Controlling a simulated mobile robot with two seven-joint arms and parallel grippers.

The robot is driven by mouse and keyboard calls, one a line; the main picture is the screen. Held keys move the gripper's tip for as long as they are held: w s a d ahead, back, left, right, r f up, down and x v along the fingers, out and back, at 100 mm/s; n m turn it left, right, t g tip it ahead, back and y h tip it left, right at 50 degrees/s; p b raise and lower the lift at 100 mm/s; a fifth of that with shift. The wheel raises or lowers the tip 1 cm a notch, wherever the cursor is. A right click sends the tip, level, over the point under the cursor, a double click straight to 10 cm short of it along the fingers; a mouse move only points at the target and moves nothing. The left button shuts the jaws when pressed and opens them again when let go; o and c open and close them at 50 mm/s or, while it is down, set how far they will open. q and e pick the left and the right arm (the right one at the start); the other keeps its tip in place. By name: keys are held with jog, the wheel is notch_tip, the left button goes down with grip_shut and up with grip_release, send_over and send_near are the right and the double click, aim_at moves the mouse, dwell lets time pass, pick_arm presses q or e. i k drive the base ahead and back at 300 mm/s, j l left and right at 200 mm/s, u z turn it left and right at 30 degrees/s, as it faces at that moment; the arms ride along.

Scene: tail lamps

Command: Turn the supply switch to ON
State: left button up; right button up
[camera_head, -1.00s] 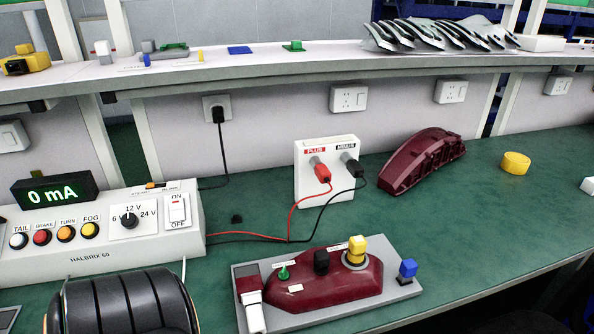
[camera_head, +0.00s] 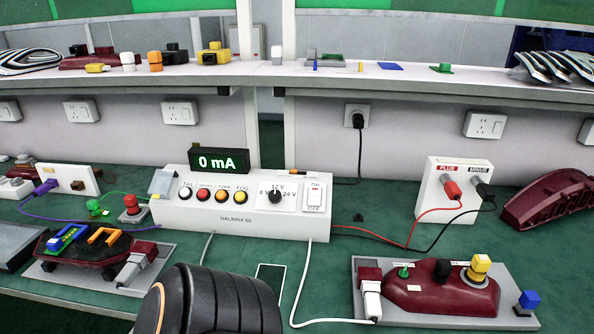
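The supply unit (camera_head: 240,222) is a white box marked HALBRIX 60, standing on the green bench in the middle of the view. Its supply switch (camera_head: 314,198) is a white rocker at the right end of the front panel, with ON printed above and OFF below. I cannot tell which way the rocker is tipped. The display (camera_head: 219,161) on top reads 0 mA. The rotary knob (camera_head: 275,196) sits left of the switch, among the 6 V, 12 V and 24 V marks. Neither of my grippers shows; only a black part of my arm is at the bottom.
A white PLUS/MINUS block (camera_head: 435,207) with red and black leads stands right. A white cable crosses the bench before the unit.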

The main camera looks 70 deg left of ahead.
aim_at(314, 196)
jog(key=u, duration=1.4)
jog(key=i+j+u, duration=0.1)
jog(key=i+u, duration=0.25)
jog(key=i+j+u, duration=0.1)
jog(key=u, duration=0.25)
jog(key=k+j, duration=0.15)
jog(key=k, duration=0.25)
jog(key=l+u, duration=0.05)
